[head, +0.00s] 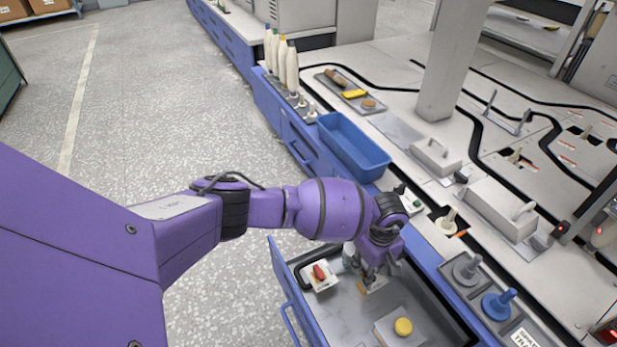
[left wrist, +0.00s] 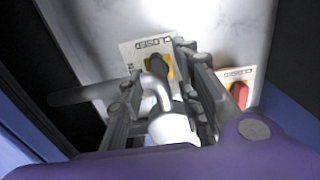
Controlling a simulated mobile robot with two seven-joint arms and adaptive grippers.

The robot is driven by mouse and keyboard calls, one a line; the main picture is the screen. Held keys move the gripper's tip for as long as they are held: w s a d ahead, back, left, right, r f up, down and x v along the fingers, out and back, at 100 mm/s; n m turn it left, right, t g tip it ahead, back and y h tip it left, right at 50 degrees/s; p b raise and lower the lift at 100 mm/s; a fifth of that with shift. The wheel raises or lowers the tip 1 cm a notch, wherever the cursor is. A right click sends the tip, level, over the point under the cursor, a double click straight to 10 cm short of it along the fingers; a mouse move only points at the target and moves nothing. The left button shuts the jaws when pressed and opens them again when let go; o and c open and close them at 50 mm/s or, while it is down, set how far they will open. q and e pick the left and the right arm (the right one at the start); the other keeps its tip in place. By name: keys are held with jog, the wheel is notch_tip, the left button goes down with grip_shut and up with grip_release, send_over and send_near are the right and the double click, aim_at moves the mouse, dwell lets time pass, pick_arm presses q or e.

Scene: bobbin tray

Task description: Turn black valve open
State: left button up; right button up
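The black valve (left wrist: 159,72) has a black lever on a yellow base and a white plate reading CLOSED. In the left wrist view its lever runs roughly lengthwise between my fingers, with its far end near the CLOSED lettering. My left gripper (left wrist: 160,65) is open, one finger on each side of the lever; contact cannot be told. A whitish curved part between the fingers hides the lever's near end. In the head view my left gripper (head: 371,280) points down into the open drawer and mostly hides the valve, leaving a yellowish patch visible. My right gripper is not in view.
A red valve (head: 320,272) sits beside it in the drawer (head: 350,316), and also shows in the left wrist view (left wrist: 239,95). A yellow round knob (head: 403,327) is nearer the front. A blue bin (head: 352,147) and cluttered machine top lie beyond. Open floor is at left.

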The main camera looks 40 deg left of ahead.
pick_arm(q)
jog(key=shift+w+f, duration=0.1)
jog(key=shift+c, duration=0.5)
grip_shut()
